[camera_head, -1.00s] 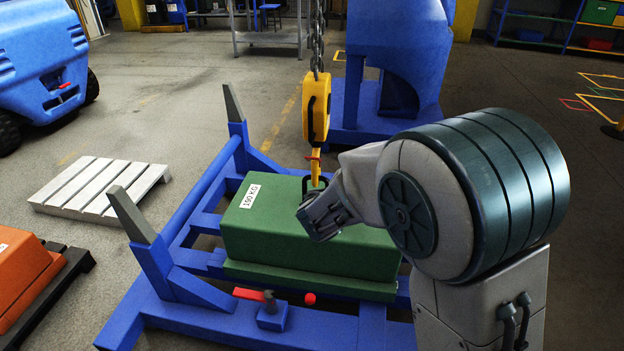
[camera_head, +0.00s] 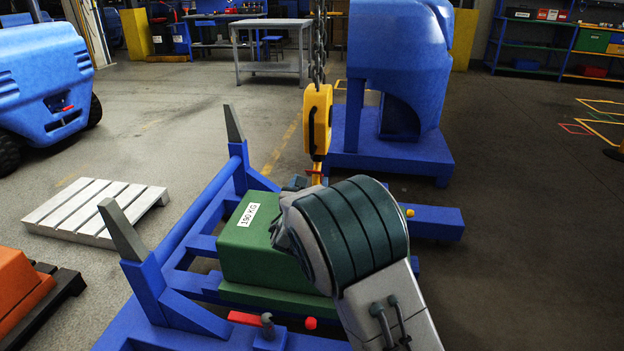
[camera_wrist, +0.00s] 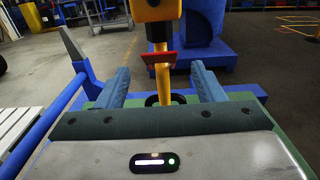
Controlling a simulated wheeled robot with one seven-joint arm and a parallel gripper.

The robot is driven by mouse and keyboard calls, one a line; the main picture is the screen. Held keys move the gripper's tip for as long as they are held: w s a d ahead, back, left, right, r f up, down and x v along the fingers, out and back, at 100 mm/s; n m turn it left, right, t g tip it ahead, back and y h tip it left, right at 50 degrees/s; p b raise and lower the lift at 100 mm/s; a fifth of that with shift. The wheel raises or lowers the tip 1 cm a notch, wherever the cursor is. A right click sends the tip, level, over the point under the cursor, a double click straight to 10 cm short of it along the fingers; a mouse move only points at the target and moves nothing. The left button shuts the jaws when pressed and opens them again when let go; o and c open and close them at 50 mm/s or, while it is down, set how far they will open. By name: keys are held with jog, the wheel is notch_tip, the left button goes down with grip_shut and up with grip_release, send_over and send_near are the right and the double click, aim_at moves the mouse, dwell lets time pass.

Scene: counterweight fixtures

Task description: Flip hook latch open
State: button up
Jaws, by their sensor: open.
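The yellow hook block (camera_head: 318,118) hangs on a chain above the green 190 KG weight (camera_head: 245,245). The red latch (camera_head: 314,169) sits on the hook below the block; it also shows as a red tilted plate in the wrist view (camera_wrist: 158,58). The yellow shank runs down to the weight's black handle (camera_wrist: 152,100); whether it is hooked through cannot be told. My gripper (camera_wrist: 160,84) is open, its two blue-grey fingers apart on either side of the shank, with the latch above and between them in the picture. In the head view my arm hides most of the gripper.
The weight rests in a blue frame (camera_head: 205,245) with grey-tipped posts. A red-handled clamp (camera_head: 267,320) is on the frame's near side. A white pallet (camera_head: 95,212) and an orange weight (camera_head: 18,295) lie left. A blue machine (camera_head: 400,70) stands behind the hook.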

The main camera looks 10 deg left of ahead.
aim_at(313, 173)
jog(key=shift+w+a, duration=0.1)
jog(key=shift+w, duration=1.95)
